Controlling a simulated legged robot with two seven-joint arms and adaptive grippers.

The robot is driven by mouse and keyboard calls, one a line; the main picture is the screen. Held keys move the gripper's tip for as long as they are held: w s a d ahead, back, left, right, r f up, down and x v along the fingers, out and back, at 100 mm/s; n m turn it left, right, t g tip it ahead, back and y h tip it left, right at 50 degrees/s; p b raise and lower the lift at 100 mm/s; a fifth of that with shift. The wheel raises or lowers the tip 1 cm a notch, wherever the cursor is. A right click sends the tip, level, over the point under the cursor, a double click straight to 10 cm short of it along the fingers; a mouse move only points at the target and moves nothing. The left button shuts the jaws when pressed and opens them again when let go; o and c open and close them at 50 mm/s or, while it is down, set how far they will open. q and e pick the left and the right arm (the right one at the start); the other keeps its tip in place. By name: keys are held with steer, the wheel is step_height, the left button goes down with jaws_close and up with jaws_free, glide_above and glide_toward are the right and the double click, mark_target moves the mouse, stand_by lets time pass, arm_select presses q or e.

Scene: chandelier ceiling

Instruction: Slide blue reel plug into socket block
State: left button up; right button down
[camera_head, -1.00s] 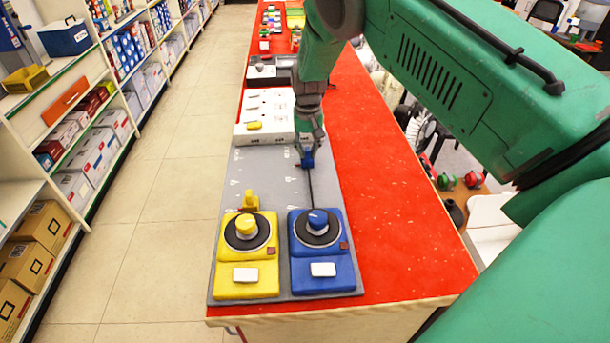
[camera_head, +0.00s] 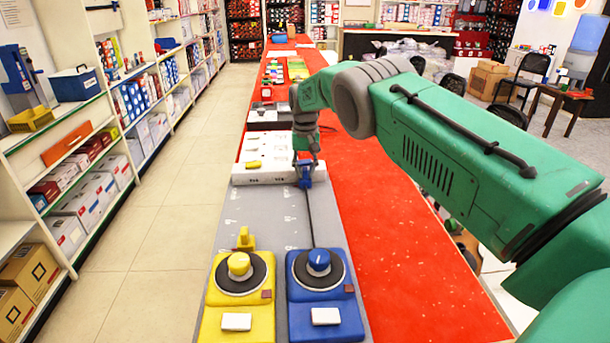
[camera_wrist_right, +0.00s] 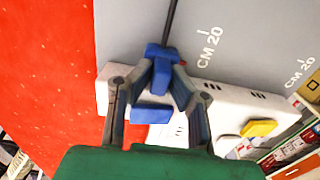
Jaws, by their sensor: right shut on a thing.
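The blue reel (camera_head: 318,270) sits on the grey board, and its dark cord runs straight away to the blue plug (camera_head: 305,182). My right gripper (camera_head: 305,168) is shut on this plug at the near side of the white socket block (camera_head: 265,172), toward its right end. In the right wrist view, the plug (camera_wrist_right: 163,54) sits between the fingertips (camera_wrist_right: 160,75) over the edge of the block (camera_wrist_right: 225,100). A blue piece (camera_wrist_right: 152,114) shows between the fingers. Whether the plug has entered a socket is hidden. My left gripper is out of view.
A yellow reel (camera_head: 240,275) with a yellow plug (camera_head: 245,238) stands left of the blue one. A yellow piece (camera_head: 253,164) lies on the block. The grey board (camera_head: 262,212) lies on a red table (camera_head: 385,240), bare to the right.

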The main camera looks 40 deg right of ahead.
steer(key=shift+w+r, duration=0.3)
steer(key=c, duration=1.6)
jaws_free()
steer(key=shift+o, duration=0.3)
steer(key=shift+w+d+f, duration=0.1)
steer(key=shift+d+f, duration=0.1)
steer(key=shift+f, duration=0.1)
steer(key=shift+r, duration=0.2)
step_height(320, 180, up, 12)
steer(key=shift+f, duration=0.25)
